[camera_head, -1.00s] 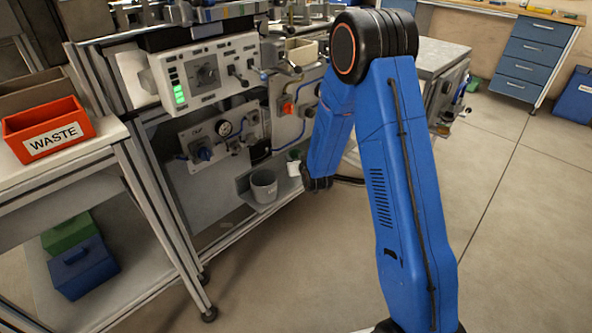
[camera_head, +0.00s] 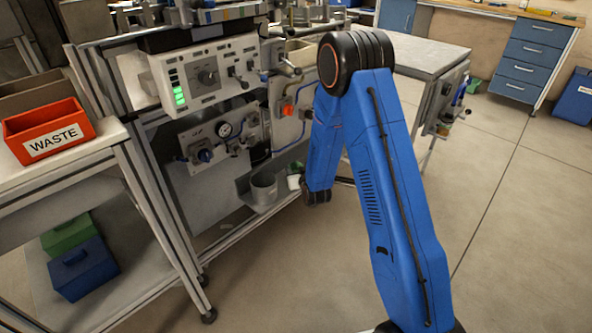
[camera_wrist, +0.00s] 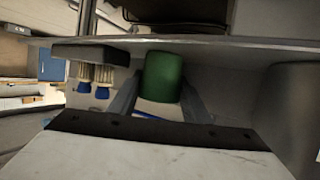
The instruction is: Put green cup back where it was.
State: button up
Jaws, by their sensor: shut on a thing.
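The green cup (camera_wrist: 163,78) is between the fingers of my gripper (camera_wrist: 158,98) in the wrist view.
A grey container (camera_head: 264,188) stands on a low ledge of the machine. A dark grey rounded body fills the right of the wrist view (camera_wrist: 288,110). Two brushes (camera_wrist: 103,82) show at left. A red waste bin (camera_head: 48,130) is at far left. Open floor lies right.

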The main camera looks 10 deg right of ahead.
jog(key=o, duration=1.1)
jog(key=shift+o, duration=0.2)
jog(key=v, duration=1.2)
jog(key=s+d+r+g, duration=0.2)
jog(key=s+r, duration=0.5)
jog(key=r, duration=0.2)
jog(key=s+d+r+g, duration=0.3)
jog(key=s+r, duration=0.4)
jog(key=r, duration=0.2)
jog(key=s+d+r+g, duration=0.1)
jog(key=s+r, duration=0.1)
jog(key=s, duration=0.7)
jog(key=s+d+r+g, duration=0.1)
jog(key=s+r, duration=0.2)
jog(key=s, duration=0.6)
jog(key=s+d+r+m+g+h, duration=0.1)
jog(key=s+r+g, duration=0.1)
jog(key=s, duration=0.7)
jog(key=shift+s+d+r, duration=0.35)
jog(key=shift+s+r, duration=0.05)
jog(key=shift+r, duration=0.05)
